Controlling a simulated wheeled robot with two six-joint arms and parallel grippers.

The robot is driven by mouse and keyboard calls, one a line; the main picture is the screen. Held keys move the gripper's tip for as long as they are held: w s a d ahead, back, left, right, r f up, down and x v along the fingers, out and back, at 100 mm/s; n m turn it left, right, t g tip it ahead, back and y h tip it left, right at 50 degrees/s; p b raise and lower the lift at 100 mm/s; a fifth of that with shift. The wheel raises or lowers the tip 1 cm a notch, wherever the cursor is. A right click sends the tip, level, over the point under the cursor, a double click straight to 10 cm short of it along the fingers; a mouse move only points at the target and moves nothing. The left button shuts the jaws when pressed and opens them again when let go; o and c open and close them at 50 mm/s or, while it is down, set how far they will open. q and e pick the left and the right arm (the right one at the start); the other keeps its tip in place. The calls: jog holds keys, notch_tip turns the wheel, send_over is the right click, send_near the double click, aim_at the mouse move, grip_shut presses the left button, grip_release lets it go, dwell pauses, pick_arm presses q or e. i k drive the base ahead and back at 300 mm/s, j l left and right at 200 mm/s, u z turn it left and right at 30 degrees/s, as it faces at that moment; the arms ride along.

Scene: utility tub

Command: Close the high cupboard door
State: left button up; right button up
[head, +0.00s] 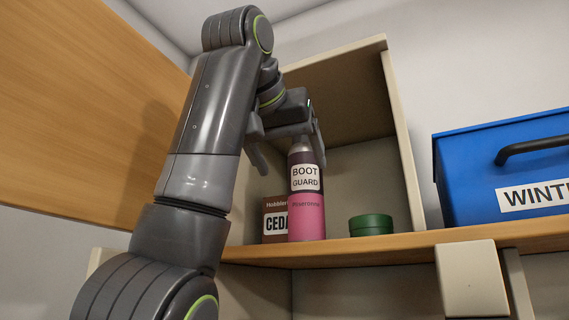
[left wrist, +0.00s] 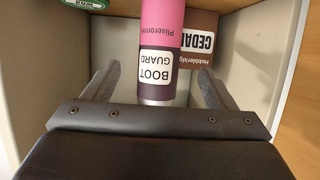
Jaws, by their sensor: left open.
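The high cupboard door (head: 85,110) is a wooden panel standing open at the left of the head view. The cupboard (head: 405,130) is a beige box with its front open. My left gripper (head: 290,160) is at the cupboard's opening, with its fingers apart near the top of a pink and dark "BOOT GUARD" can (head: 307,215). My right gripper is out of view.
A brown "CEDAR" box (head: 275,222) and a round green tin (head: 371,224) stand beside the can on the wooden shelf (head: 400,242). A blue box (head: 500,165) with a dark handle stands right of the cupboard.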

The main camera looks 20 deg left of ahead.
aim_at(91, 109)
jog(key=k+j, duration=0.15)
jog(key=k, duration=1.35)
